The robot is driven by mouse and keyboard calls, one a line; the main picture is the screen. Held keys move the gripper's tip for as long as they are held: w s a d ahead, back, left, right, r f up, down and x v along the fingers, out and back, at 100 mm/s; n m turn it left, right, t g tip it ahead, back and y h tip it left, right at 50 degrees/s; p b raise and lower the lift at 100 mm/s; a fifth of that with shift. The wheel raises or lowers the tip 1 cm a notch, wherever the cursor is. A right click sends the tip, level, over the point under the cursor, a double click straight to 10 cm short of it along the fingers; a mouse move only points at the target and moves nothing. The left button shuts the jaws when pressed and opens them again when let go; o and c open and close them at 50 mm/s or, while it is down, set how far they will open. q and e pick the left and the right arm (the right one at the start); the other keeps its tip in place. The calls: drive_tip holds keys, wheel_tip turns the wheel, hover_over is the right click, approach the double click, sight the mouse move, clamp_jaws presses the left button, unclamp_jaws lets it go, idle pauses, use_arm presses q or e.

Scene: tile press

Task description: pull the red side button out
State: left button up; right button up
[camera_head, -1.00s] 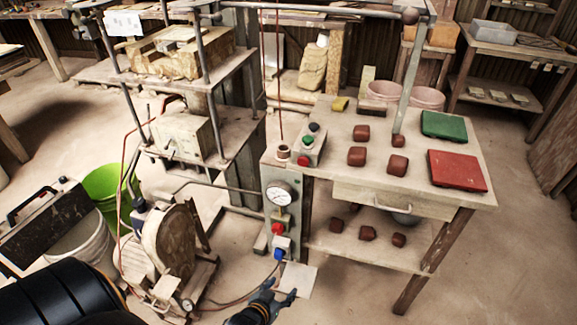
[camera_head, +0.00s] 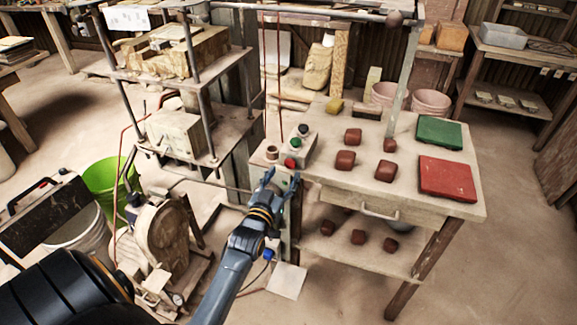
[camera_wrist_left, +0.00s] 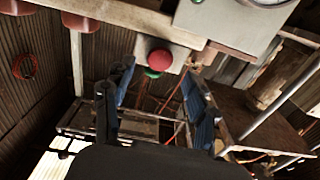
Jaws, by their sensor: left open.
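The red side button (camera_wrist_left: 159,57) shows in the left wrist view as a round red cap with a green part (camera_wrist_left: 152,73) beside it, on the side of the press's control post. In the head view my left gripper and arm hide it. My left gripper (camera_head: 282,180) is open in front of the post, below the tabletop's left corner. In the wrist view its two blue fingers stand apart, one on each side of the button's line, with nothing between them. I cannot tell whether they touch it. My right gripper is not in view.
A blue plug (camera_head: 268,254) hangs low by the post. A gauge (camera_wrist_left: 262,2) shows in the wrist view. The press frame stands left.

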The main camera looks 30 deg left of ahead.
sight(289, 165)
use_arm(q)
drive_tip(key=shift+x, duration=2.3)
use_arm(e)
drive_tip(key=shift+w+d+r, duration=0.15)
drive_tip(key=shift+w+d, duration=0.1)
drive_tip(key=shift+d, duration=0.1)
